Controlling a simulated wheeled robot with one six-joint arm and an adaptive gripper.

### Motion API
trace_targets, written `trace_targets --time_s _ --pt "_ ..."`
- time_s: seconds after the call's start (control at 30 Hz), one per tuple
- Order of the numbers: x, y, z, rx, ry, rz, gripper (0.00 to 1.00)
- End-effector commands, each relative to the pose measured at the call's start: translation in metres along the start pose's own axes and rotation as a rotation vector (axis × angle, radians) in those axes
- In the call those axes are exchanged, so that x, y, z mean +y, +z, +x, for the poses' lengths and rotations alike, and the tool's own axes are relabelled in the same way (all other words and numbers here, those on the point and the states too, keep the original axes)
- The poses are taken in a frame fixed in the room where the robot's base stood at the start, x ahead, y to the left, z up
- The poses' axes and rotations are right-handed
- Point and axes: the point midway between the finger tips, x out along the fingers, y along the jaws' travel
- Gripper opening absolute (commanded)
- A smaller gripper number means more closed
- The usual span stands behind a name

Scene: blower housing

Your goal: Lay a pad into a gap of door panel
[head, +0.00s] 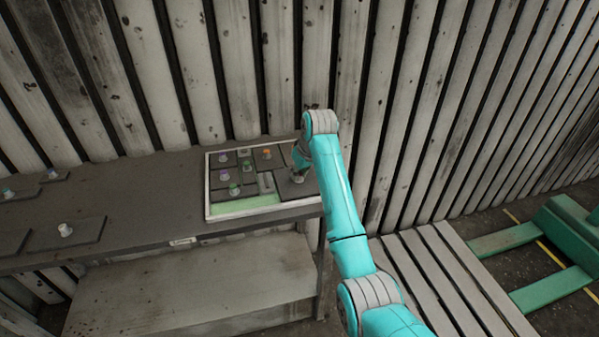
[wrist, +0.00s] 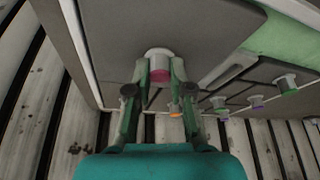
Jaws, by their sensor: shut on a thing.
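The door panel (head: 208,190) is a shallow white-rimmed tray on the bench, with a bare green strip (head: 245,204) along its front. The green floor also shows in the wrist view (wrist: 288,42). My gripper (wrist: 159,76) is shut on the pale, red-ended knob of a dark grey pad (wrist: 110,25). In the head view my gripper (head: 298,178) is partly hidden by my arm. The held pad (head: 288,190) is at the panel's right end, beside the white rim (wrist: 75,45). I cannot tell whether it rests on the floor or hovers.
Several dark pads with coloured knobs (head: 234,188) lie in the panel. More pads (head: 85,234) lie on the grey bench (head: 150,205) to the left. A plank wall (head: 240,70) stands close behind. A slatted pallet (head: 440,275) is on the floor at right.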

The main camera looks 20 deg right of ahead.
Motion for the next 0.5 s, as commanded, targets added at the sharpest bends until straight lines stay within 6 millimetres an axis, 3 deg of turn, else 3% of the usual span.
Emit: trace_targets --time_s 0.23,0.27,0.37,0.5 --pt "0.0000 -0.0001 -0.0001 0.000 0.000 0.000 0.00" --pt "0.0000 -0.0001 -0.0002 0.000 0.000 0.000 0.23" --pt "0.0000 -0.0001 -0.0002 0.000 0.000 0.000 0.48" --pt "0.0000 -0.0001 -0.0002 0.000 0.000 0.000 0.50"
